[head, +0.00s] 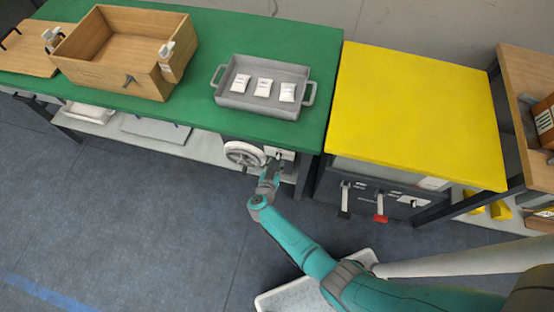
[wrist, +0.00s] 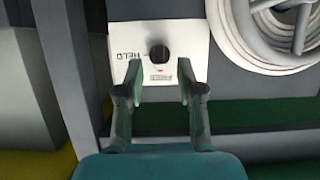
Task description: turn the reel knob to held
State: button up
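The reel knob (wrist: 158,52) is a small dark round knob on a white panel (wrist: 190,35). The word HELD is printed beside it, upside down in the wrist view, and a small label sits below it there. My gripper (wrist: 157,78) has its two fingers apart, one on each side of the space just short of the knob, with nothing between them. In the head view my gripper (head: 273,162) is at the white panel (head: 285,154) under the green table's front edge and hides the knob. The white reel (head: 244,153) is beside the panel; its coils (wrist: 285,30) also show in the wrist view.
The green table (head: 230,40) carries a grey tray (head: 256,101) with white packets and a wooden box (head: 120,75). A yellow-topped bench (head: 410,100) with levers on its front stands to the right. The blue floor (head: 130,210) at the left is clear.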

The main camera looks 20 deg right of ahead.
aim_at(278, 157)
jog(key=shift+x, duration=1.5)
grip_shut()
